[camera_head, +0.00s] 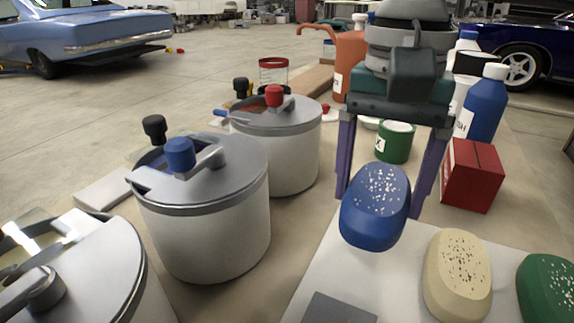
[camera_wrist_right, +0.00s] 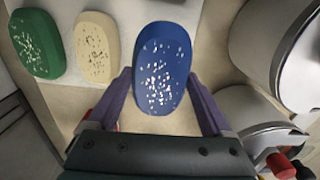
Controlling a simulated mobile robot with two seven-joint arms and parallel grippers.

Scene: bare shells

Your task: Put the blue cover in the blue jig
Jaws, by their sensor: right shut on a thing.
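The blue cover (camera_head: 374,208) is a rounded oval shell with pale speckles on its face. My right gripper (camera_head: 382,200) is shut on it, with one purple finger on each side. The blue cover also shows between the fingers in the right wrist view (camera_wrist_right: 163,70). It is at the far edge of the white board; I cannot tell whether it touches the board. The blue jig (camera_head: 206,225), a grey-white round pot with a blue knob (camera_head: 180,154) on its lidded top, stands left of the cover. My left gripper is out of view.
A cream cover (camera_head: 457,274) and a green cover (camera_head: 545,290) lie on the white board (camera_head: 318,275). A red-knobbed pot (camera_head: 292,150) stands behind the blue jig, another pot (camera_head: 90,275) in front. A red box (camera_head: 472,175), green can (camera_head: 395,142) and bottles stand behind.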

